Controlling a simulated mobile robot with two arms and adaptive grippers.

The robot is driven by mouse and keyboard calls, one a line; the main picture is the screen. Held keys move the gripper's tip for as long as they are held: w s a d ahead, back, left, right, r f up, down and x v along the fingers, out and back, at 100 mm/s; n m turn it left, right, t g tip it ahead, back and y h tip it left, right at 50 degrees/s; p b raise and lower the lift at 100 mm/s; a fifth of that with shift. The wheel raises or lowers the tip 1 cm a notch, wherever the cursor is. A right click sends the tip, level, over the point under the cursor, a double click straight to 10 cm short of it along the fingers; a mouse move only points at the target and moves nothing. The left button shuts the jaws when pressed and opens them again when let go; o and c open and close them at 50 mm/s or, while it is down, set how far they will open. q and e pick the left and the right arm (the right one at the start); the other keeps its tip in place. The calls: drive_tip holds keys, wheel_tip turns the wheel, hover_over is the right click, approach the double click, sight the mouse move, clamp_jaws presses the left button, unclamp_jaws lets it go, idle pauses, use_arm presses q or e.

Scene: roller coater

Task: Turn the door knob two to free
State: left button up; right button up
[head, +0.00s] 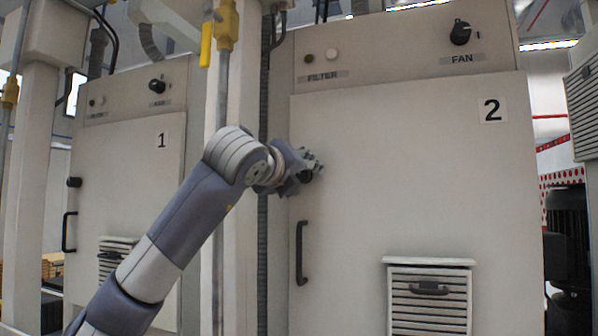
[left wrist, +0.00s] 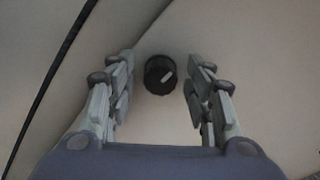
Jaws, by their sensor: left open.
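The door knob two (head: 306,176) is a small black knob on the left side of the cabinet door marked 2 (head: 400,190). In the head view my left gripper (head: 308,168) is at the knob and partly covers it. My right gripper is not in view.
A black door handle (head: 301,252) is below the knob. A vent with a small handle (head: 430,290) is low on door 2. The fan switch (head: 461,33) is above. Door 1 (head: 140,200) stands left, behind a post and grey pipe (head: 222,110).

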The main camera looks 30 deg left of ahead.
use_arm(q)
drive_tip(key=c, duration=1.1)
